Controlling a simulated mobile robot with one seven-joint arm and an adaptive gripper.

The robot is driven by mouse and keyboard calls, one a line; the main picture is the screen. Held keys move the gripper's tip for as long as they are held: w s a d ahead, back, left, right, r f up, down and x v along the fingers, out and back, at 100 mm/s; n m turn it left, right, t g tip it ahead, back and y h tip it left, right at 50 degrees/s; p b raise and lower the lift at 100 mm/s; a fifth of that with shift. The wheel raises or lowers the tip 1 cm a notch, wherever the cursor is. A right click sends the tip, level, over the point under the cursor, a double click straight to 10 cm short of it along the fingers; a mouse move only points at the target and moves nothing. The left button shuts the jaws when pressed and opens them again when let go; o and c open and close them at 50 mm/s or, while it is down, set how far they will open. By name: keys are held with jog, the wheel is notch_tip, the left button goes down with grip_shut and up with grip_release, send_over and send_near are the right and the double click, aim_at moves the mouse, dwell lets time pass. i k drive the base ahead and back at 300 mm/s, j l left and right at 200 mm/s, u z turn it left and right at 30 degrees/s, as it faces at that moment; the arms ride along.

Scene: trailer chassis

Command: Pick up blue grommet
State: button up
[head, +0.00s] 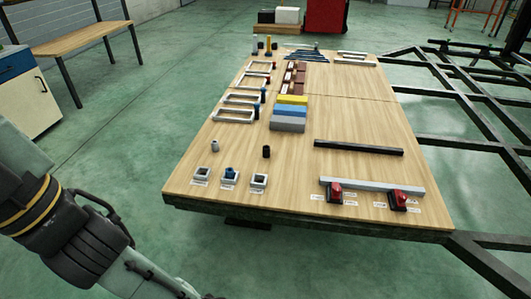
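A small blue piece (230,172), which looks like the blue grommet, sits in the middle one of a row of small square holders near the table's front left edge. A light grey piece (215,146) and a black piece (266,152) stand upright on the wood behind the row. Several dark blue upright pieces (257,111) stand farther back beside white frames; they are too small to tell their kind. My arm enters at the lower left, off the table, and runs out of the bottom edge. My gripper is not in view.
The left holder (203,174) and right holder (259,181) flank the middle one. Red switches (398,198), a grey bar (371,188) and a black bar (358,148) lie at the right. Yellow, blue and grey blocks (288,124) lie mid-table. Dark chassis rails (475,120) border the right.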

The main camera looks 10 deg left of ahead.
aim_at(229, 171)
jog(key=i+l+u, duration=0.2)
jog(key=u, duration=0.3)
jog(key=i+l+u, duration=0.15)
jog(key=l+u, duration=0.35)
jog(key=i+l, duration=0.1)
jog(key=l, duration=0.4)
jog(key=i+l+u, duration=0.15)
jog(key=l, duration=0.35)
jog(key=i+l, duration=0.1)
jog(key=l, duration=0.4)
jog(key=i+l+u, duration=0.1)
jog(key=l, duration=0.45)
